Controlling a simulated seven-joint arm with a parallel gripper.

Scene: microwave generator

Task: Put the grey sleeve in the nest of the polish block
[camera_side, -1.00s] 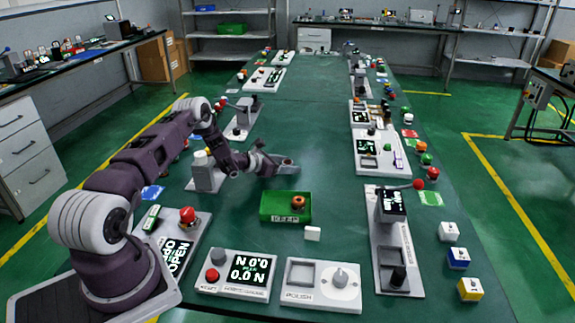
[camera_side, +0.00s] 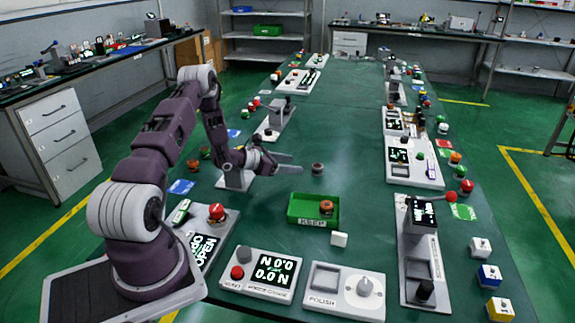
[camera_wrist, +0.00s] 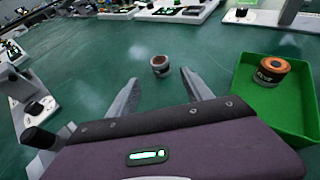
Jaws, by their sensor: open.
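The small grey sleeve (camera_side: 317,169) stands upright on the green table, just beyond my gripper's fingertips (camera_side: 294,166). In the wrist view the sleeve (camera_wrist: 160,67) shows ahead, between the directions of the two fingers, with a brownish top. My gripper (camera_wrist: 158,84) is open and empty there, and a gap of table shows between it and the sleeve. The polish block (camera_side: 345,303) is a white block at the front of the table.
A green KEEP tray (camera_side: 298,210) holds an orange-topped piece (camera_side: 326,207). It stands between the sleeve and the polish block. A white cube (camera_side: 339,239) lies in front of it. The table behind the sleeve is clear.

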